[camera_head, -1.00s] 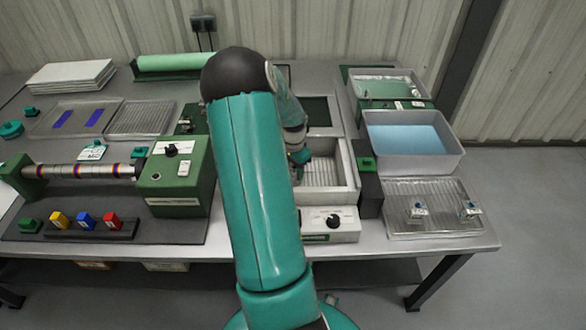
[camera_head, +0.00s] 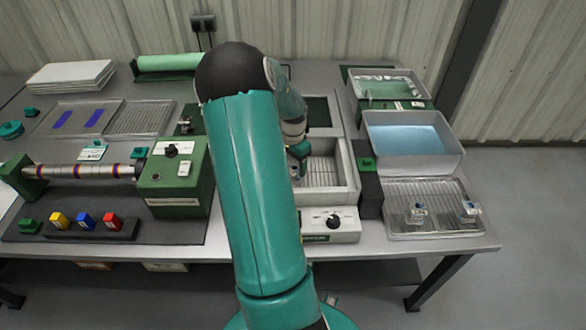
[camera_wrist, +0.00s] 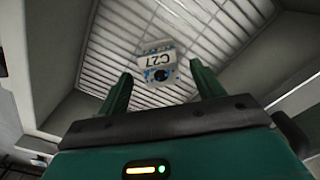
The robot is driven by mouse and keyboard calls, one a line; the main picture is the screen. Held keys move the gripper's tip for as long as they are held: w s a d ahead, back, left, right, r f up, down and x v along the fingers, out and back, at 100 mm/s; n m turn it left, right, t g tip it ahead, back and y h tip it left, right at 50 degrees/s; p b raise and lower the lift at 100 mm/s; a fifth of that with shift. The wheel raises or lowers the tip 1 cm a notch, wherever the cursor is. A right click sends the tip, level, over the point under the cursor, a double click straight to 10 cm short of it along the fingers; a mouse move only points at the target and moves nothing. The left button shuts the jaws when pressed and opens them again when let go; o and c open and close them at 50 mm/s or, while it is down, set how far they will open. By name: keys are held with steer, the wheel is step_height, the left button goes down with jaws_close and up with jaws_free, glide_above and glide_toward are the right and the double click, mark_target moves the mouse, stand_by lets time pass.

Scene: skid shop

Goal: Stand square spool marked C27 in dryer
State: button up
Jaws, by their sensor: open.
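The small square spool (camera_wrist: 157,68), with a white tag marked C27 and a dark hole in its side, is on the ribbed floor of the dryer (camera_head: 326,172) in the wrist view. The dryer's walls (camera_wrist: 225,45) surround it. My gripper (camera_wrist: 162,82) is open, with its two green fingers either side of the spool and a gap on both sides. In the head view my gripper (camera_head: 298,150) is over the left part of the dryer, partly hidden by my arm; the spool cannot be clearly made out there.
Two small tagged spools stand on a clear ribbed tray (camera_head: 445,228) at the right. A grey tub of blue liquid (camera_head: 459,150) is behind it. A green winder box (camera_head: 175,180) stands left.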

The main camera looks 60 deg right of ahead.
mark_target(291, 169)
step_height(291, 169, up, 9)
stand_by(0.3)
steer(key=w+a+r+n+t, duration=0.1)
steer(key=w+a+r+n, duration=0.25)
steer(key=a, duration=0.55)
steer(key=w+a+r+n+t, duration=0.1)
steer(key=w+a+r+n, duration=0.3)
steer(key=a, duration=0.4)
steer(key=w+a+r+n+t, duration=0.1)
steer(key=w+a+r+n, duration=0.25)
steer(key=a+r, duration=0.4)
steer(key=s+a+r+n+t, duration=0.1)
steer(key=s+a+n, duration=0.1)
steer(key=a, duration=0.6)
steer(key=s+a+r+n, duration=0.1)
steer(key=s+a+n, duration=0.2)
steer(key=a+n, duration=0.2)
steer(key=s+a+r+n+t, duration=0.1)
steer(key=s+a+n, duration=0.1)
steer(key=a, duration=0.9)
steer(key=shift+s+a+n+t, duration=0.2)
steer(key=shift+a+n+t, duration=0.1)
steer(key=shift+n, duration=0.5)
